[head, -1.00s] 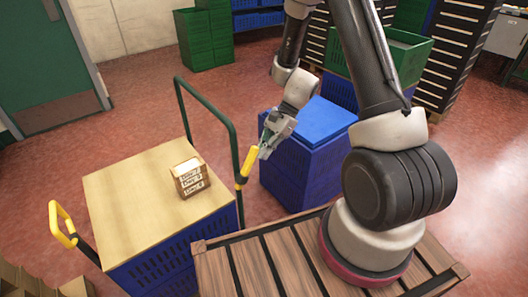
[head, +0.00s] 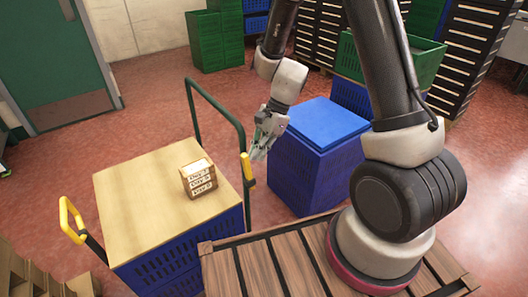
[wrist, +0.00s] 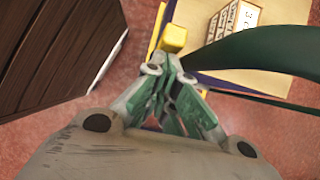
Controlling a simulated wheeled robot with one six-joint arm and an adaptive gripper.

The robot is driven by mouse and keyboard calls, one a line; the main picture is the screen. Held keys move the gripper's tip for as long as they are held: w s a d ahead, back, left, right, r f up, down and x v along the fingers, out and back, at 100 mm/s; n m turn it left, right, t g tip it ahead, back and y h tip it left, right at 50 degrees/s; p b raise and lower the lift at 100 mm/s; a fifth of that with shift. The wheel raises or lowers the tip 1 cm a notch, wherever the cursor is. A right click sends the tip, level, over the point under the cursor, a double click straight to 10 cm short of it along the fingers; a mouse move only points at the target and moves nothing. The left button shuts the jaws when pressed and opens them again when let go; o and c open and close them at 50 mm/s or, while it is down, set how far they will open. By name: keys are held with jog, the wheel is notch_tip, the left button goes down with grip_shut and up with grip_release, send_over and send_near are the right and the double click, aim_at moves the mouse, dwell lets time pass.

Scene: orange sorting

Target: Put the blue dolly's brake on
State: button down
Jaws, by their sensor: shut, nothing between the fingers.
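The blue dolly carries blue crates (head: 165,272) under a light wooden board (head: 140,205). Its green push handle (head: 215,105) rises on the far right side. A yellow lever grip (head: 248,171) stands at the handle's lower right end, leaning slightly left at the top. My gripper (head: 257,153) is just right of that grip's upper end, pointing down, with its fingers closed and empty. In the wrist view the yellow grip (wrist: 173,38) lies just beyond the closed fingertips (wrist: 170,65). I cannot tell whether they touch. The lever's lower end is hidden.
A small labelled box (head: 198,182) sits on the board. A blue lidded bin (head: 318,170) is close right of my gripper. The slatted wooden platform (head: 255,270) is in front. Red floor is open behind and left.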

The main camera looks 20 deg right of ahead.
jog(key=shift+s+a+r, duration=0.1)
jog(key=shift+s+a, duration=0.05)
jog(key=shift+a, duration=0.3)
jog(key=shift+s+a+r, duration=0.1)
jog(key=shift+a, duration=0.4)
jog(key=d+r, duration=0.3)
jog(key=r, duration=0.8)
jog(key=shift+w, duration=0.45)
jog(key=shift+r, duration=0.1)
